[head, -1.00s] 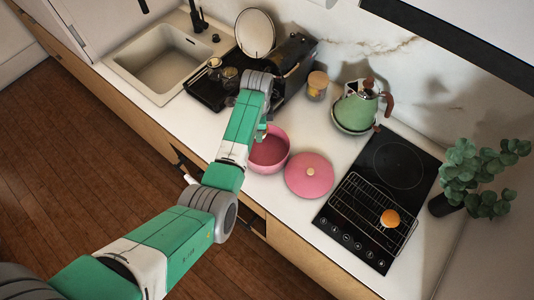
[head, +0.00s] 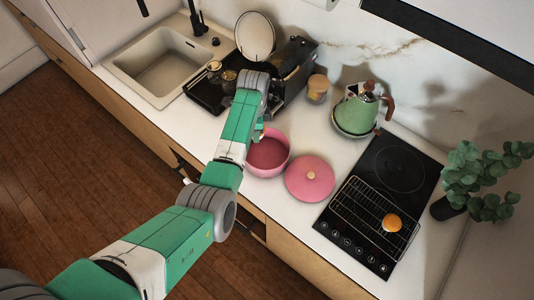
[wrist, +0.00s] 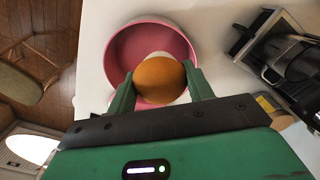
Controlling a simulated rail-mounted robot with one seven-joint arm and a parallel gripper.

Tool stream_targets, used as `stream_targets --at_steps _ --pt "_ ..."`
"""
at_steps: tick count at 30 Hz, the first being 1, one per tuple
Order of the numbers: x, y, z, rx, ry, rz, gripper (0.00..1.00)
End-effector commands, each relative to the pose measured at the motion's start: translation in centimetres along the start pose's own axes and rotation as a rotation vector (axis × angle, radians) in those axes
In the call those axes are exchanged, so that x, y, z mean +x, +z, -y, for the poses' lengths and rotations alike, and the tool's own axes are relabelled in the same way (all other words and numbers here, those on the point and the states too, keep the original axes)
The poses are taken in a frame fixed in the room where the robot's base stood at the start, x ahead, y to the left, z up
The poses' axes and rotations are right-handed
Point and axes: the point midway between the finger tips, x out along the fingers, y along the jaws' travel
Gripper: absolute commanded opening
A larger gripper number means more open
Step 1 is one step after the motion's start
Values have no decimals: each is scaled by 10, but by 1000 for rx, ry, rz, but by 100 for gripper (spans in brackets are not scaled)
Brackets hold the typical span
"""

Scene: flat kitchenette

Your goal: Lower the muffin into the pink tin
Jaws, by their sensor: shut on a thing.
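My gripper (wrist: 160,90) is shut on an orange-brown muffin (wrist: 160,76), with one green finger on each side of it. A pale part of the muffin shows at its far edge. In the wrist view the muffin overlaps the near part of the open pink tin (wrist: 118,48). In the head view the round tin (head: 268,155) stands on the white counter, just below my gripper (head: 261,130). The held muffin is mostly hidden by my arm there. How high it is above the tin I cannot tell.
A pink lid (head: 309,178) lies right of the tin. Another muffin (head: 391,223) sits on a wire rack (head: 362,218) over the black hob. A green kettle (head: 358,112), a jar (head: 317,88) and a black dish rack (head: 207,92) stand behind.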

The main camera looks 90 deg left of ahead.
Motion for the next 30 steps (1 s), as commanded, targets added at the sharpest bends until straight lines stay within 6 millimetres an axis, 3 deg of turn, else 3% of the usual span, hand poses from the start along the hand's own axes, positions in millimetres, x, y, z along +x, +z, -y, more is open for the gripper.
stream_targets --at_steps 30 --pt "61 0 0 0 0 0 28"
